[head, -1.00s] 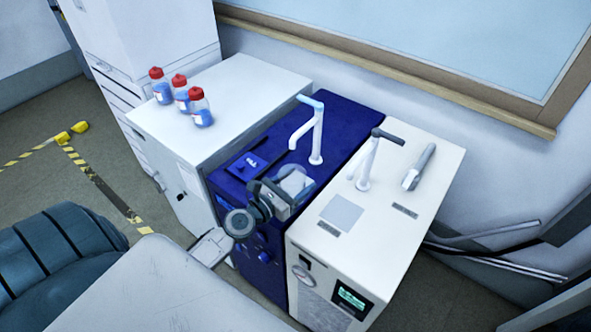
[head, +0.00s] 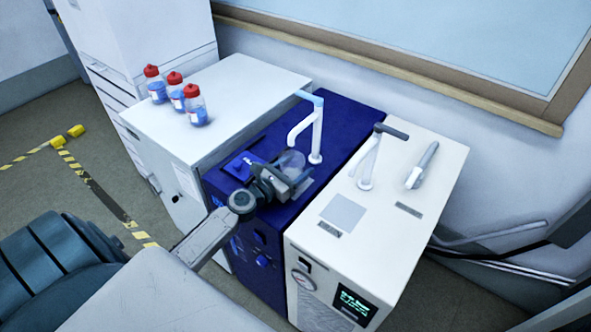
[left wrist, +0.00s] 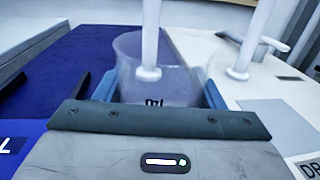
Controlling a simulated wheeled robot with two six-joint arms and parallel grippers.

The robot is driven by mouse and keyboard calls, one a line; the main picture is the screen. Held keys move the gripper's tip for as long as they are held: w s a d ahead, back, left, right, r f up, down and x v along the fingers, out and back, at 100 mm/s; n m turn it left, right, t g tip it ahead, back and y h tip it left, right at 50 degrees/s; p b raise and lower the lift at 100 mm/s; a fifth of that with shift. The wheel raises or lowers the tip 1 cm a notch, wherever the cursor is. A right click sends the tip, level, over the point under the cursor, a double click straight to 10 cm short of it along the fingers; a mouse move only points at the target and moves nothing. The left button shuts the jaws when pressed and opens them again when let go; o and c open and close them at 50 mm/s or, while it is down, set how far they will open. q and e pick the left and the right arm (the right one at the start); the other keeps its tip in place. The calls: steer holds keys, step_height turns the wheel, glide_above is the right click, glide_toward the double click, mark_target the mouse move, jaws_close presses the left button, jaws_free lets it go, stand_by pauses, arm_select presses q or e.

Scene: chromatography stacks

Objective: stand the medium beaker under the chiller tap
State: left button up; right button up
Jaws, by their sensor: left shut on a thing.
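The clear beaker (head: 291,161) is upright in my left gripper (head: 288,183), which is shut around its sides. It also shows in the left wrist view (left wrist: 184,84), between the blue fingers. The beaker is at the blue unit's tap (head: 317,135), which has a light-blue lever. In the left wrist view the white spout end overlaps the beaker's opening; in the head view the spout ends just above its rim. I cannot tell whether the beaker's base touches the blue unit's top (head: 347,121). My right gripper is not in view.
A white unit (head: 436,165) with a dark-levered tap (head: 367,165) and a grey-white stick-like part (head: 421,166) stands to the right. Several red-capped bottles (head: 196,108) stand on the white cabinet (head: 250,78) to the left. A wall rises behind.

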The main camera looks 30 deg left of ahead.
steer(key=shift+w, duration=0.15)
arm_select(q)
steer(key=shift+f, duration=0.1)
steer(key=o, duration=1)
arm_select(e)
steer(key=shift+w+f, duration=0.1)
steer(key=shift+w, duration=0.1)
arm_select(q)
steer(key=b+v, duration=0.3)
steer(key=v, duration=0.2)
steer(key=b+v, duration=0.3)
steer(key=v, duration=0.1)
steer(key=shift+s+f+b, duration=0.25)
steer(key=shift+s+b, duration=0.15)
steer(key=shift+s+a+b, duration=0.15)
steer(key=shift+s+b, duration=0.15)
steer(key=shift+s+a+r+b, duration=0.15)
steer(key=shift+s+r+b, duration=0.1)
steer(key=shift+s+b, duration=0.4)
steer(key=shift+s+r, duration=0.1)
steer(key=shift+s, duration=0.05)
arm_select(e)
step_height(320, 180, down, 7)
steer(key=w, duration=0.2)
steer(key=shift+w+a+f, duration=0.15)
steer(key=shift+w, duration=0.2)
